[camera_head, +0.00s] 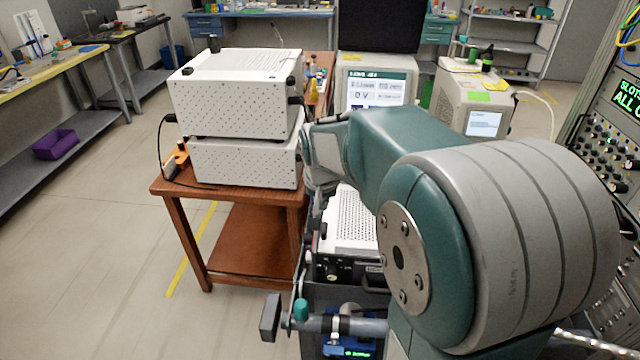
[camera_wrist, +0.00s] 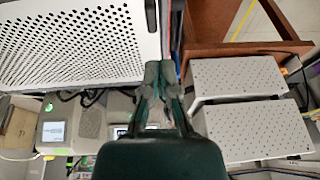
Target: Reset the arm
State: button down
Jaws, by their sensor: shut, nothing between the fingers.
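My gripper (camera_wrist: 160,72) shows in the wrist view with its two fingers together and nothing between them. In the head view my grey and teal arm (camera_head: 530,240) fills the right half and reaches forward to the middle. The fingers cannot be made out there. In the wrist view the fingertips lie beside a white perforated panel (camera_wrist: 150,40) and near a brown wooden table (camera_wrist: 195,25). I cannot tell whether they touch either one.
Two stacked white boxes (camera_head: 235,95) stand on the wooden table (camera_head: 195,190) left of my arm. A perforated unit (camera_head: 350,225) lies under the arm. Instruments with screens (camera_head: 375,85) stand behind. A rack panel (camera_head: 610,130) is at the right. The floor at left is open.

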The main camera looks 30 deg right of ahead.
jog(key=v, duration=0.7)
jog(key=shift+w+a+r, duration=0.15)
jog(key=shift+r, duration=0.05)
